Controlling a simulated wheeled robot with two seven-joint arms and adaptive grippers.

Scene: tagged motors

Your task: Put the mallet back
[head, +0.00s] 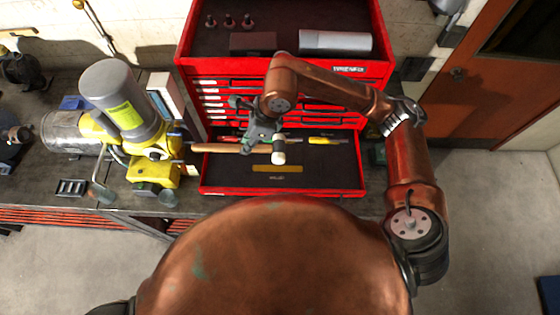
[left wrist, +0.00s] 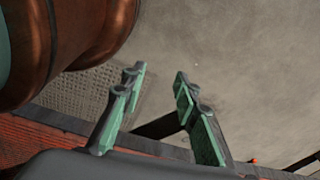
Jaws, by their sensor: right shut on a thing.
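The mallet has a wooden handle (head: 222,148) pointing left and a pale-ended head (head: 279,157) on the right. My right gripper (head: 263,142) is shut on it and holds it over the open red drawer (head: 338,186). The gripper hides part of the mallet. The drawer's dark floor shows a yellow strip (head: 277,168) with a small label that seems to read "mallet" just in front of it. In the left wrist view my left gripper (left wrist: 160,88) is open and empty. It does not show in the head view.
A yellow-handled tool (head: 322,141) lies at the back of the drawer. The red tool chest (head: 345,70) rises behind. A yellow and grey machine (head: 125,120) stands on the workbench to the left, close to the handle's end. A brown door (head: 510,90) is at the right.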

